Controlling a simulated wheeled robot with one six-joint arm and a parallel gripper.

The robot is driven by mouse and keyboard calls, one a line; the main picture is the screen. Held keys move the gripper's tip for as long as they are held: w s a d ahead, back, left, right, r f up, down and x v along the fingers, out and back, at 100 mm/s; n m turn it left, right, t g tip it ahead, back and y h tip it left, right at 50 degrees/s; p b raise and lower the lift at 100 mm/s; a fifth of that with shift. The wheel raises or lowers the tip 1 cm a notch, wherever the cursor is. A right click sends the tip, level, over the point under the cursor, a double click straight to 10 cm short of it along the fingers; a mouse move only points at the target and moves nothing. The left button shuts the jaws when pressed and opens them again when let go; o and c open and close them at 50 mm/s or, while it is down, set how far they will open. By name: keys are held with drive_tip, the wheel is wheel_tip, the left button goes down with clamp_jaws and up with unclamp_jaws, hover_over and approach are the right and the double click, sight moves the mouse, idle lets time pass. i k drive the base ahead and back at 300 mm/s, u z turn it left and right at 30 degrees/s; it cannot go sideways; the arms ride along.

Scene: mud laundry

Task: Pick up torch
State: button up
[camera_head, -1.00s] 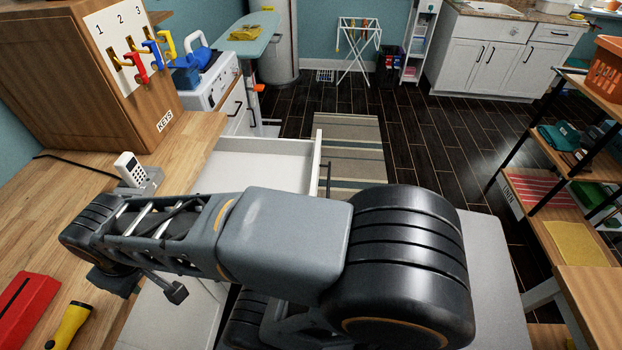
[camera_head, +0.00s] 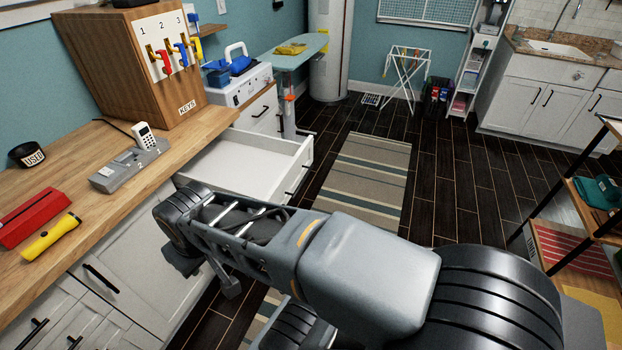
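The torch (camera_head: 50,238) is yellow with a dark end at its upper right. It lies on its side on the wooden counter (camera_head: 75,165) at the left, near the counter's front edge, just in front of a red case. My arm crosses the lower middle, right of the torch and apart from it. The dark end of my arm is over the area in front of the cabinets. My gripper (camera_head: 228,288) shows only in part below the arm; its fingers are not clear.
A red case (camera_head: 32,215) lies behind the torch. A grey dock with a white handset (camera_head: 145,136) and a black round container (camera_head: 27,155) stand on the counter. An open white drawer (camera_head: 255,160) juts out beyond my arm. A wooden keys box (camera_head: 125,70) stands at the back.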

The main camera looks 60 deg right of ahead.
sight(71, 220)
drive_tip(key=z, duration=1.6)
drive_tip(key=i, duration=0.5)
drive_tip(key=u, duration=2.2)
drive_tip(key=k, duration=0.3)
drive_tip(key=u, duration=1.3)
drive_tip(key=i, duration=0.85)
drive_tip(key=u, duration=0.25)
